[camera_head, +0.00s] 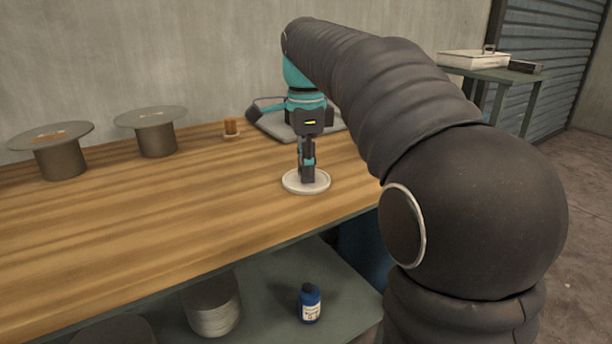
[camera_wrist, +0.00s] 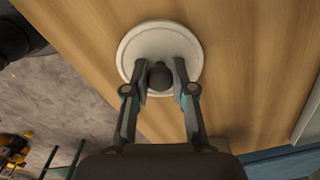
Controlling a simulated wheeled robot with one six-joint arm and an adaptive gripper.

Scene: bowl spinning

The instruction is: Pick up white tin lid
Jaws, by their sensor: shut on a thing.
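The white tin lid (camera_head: 291,184) is a round, pale disc at the right part of the wooden table, near its front edge. It also shows in the wrist view (camera_wrist: 160,33), with a dark round knob (camera_wrist: 160,76) at its middle. My gripper (camera_head: 307,178) points down over the lid. In the wrist view my gripper (camera_wrist: 160,80) has one finger on each side of the knob, shut on it. The fingers hide part of the lid. I cannot tell whether the lid touches the table.
Two spinning stands with grey discs (camera_head: 50,135) (camera_head: 151,116) stand at the left of the wooden table (camera_head: 180,220). A small orange object (camera_head: 231,127) and a grey tray-like thing (camera_head: 270,123) are at the back. A blue bottle (camera_head: 310,302) stands on the lower shelf.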

